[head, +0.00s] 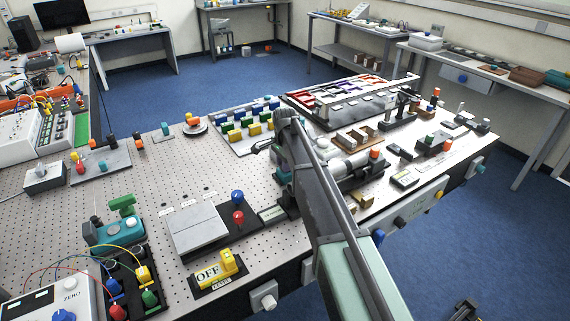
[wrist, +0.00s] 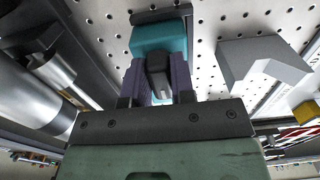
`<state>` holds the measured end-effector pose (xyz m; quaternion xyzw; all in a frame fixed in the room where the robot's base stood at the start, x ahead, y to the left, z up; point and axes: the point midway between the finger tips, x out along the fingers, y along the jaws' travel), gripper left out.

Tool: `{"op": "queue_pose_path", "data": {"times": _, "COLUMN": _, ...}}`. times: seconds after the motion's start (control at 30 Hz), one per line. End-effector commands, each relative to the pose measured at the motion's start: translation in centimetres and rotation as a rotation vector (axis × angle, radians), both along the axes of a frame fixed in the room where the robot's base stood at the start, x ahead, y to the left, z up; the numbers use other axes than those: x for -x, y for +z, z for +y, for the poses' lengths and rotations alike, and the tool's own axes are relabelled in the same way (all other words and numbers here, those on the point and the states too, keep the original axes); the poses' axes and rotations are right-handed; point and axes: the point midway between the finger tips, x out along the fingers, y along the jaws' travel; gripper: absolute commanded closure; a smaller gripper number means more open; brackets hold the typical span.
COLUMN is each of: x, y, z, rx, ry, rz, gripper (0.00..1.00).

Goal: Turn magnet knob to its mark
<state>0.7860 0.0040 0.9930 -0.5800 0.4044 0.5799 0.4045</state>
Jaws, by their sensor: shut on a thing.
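In the wrist view a teal block (wrist: 160,38) stands on the perforated table. A dark knob (wrist: 158,70) with a pale grey end sits on its near face. My gripper (wrist: 160,82) is shut on this knob, one purplish finger on each side. The fingers cover the knob's sides, and I cannot make out a mark or which way the knob points relative to one. In the head view a small part of the teal block (head: 283,175) shows beside my arm, which hides the knob and the gripper's tips.
A steel cylinder (wrist: 28,95) lies close on the left in the wrist view, and a grey angled bracket (wrist: 262,60) stands on the right. In the head view a panel with red and blue knobs (head: 238,216) and a yellow OFF switch (head: 228,264) stand left of my arm.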

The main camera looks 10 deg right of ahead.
Motion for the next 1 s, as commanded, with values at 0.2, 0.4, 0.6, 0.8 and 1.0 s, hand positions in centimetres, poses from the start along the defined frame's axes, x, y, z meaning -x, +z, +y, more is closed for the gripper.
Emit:
{"op": "queue_pose_path", "data": {"times": 0.2, "x": 0.0, "y": 0.0, "z": 0.0, "rx": 0.0, "ry": -0.016, "rz": 0.0, "gripper": 1.0}}
{"op": "queue_pose_path", "data": {"times": 0.4, "x": 0.0, "y": 0.0, "z": 0.0, "rx": 0.0, "ry": -0.015, "rz": 0.0, "gripper": 1.0}}
{"op": "queue_pose_path", "data": {"times": 0.6, "x": 0.0, "y": 0.0, "z": 0.0, "rx": 0.0, "ry": -0.015, "rz": 0.0, "gripper": 0.54}}
{"op": "queue_pose_path", "data": {"times": 0.8, "x": 0.0, "y": 0.0, "z": 0.0, "rx": 0.0, "ry": -0.014, "rz": 0.0, "gripper": 0.51}}
{"op": "queue_pose_path", "data": {"times": 1.0, "x": 0.0, "y": 1.1, "z": 0.0, "rx": 0.0, "ry": -0.014, "rz": 0.0, "gripper": 0.51}}
